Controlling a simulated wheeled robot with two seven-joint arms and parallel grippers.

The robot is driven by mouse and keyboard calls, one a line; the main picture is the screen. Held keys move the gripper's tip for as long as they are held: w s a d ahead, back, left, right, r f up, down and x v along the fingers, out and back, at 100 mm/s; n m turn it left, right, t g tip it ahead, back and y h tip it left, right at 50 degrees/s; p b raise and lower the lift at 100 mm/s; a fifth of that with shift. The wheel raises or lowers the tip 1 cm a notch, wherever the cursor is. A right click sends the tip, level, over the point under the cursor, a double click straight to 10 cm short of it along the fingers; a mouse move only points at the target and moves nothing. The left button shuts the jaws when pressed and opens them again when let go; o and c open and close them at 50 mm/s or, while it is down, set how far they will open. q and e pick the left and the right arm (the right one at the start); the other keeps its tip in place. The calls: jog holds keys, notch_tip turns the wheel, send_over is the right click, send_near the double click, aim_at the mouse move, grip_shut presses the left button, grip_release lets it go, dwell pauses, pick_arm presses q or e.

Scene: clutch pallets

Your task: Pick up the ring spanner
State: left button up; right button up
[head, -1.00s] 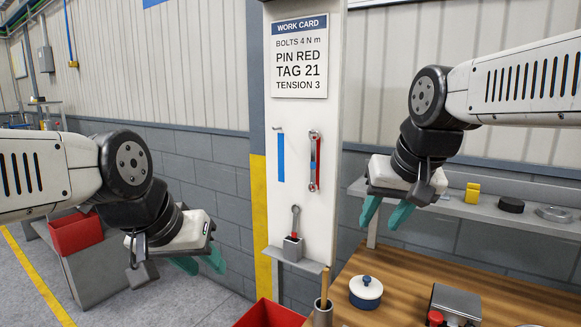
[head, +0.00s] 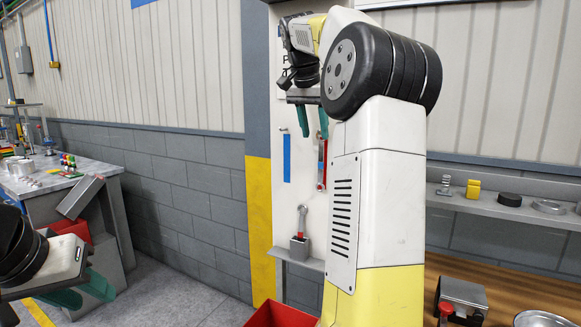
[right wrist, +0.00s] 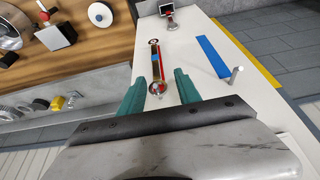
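A slim spanner (head: 321,165) with rounded ends hangs upright on a red strip on the white panel; my right arm partly covers it in the head view. In the right wrist view this spanner (right wrist: 155,62) shows whole, with a blue band on its shaft. My right gripper (head: 312,122) is open and empty, pointing down near the spanner's top. Its teal fingers (right wrist: 158,76) show on either side of the spanner's near end, apart from it. A second spanner (head: 302,219) stands in a small grey holder lower down. My left gripper (head: 80,291) is open and empty, far left.
A peg with a blue strip (head: 287,158) is beside the hanging spanner, with no tool on it. A grey shelf (head: 500,208) with small parts and a wooden bench (head: 500,281) lie to the right. A red bin (head: 272,315) stands below the panel.

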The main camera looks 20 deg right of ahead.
aim_at(321, 153)
jog(key=x, duration=0.6)
jog(key=shift+s+d+f, duration=0.15)
jog(key=shift+s+d, duration=0.1)
jog(key=shift+c, duration=0.4)
grip_shut()
dwell(0.8)
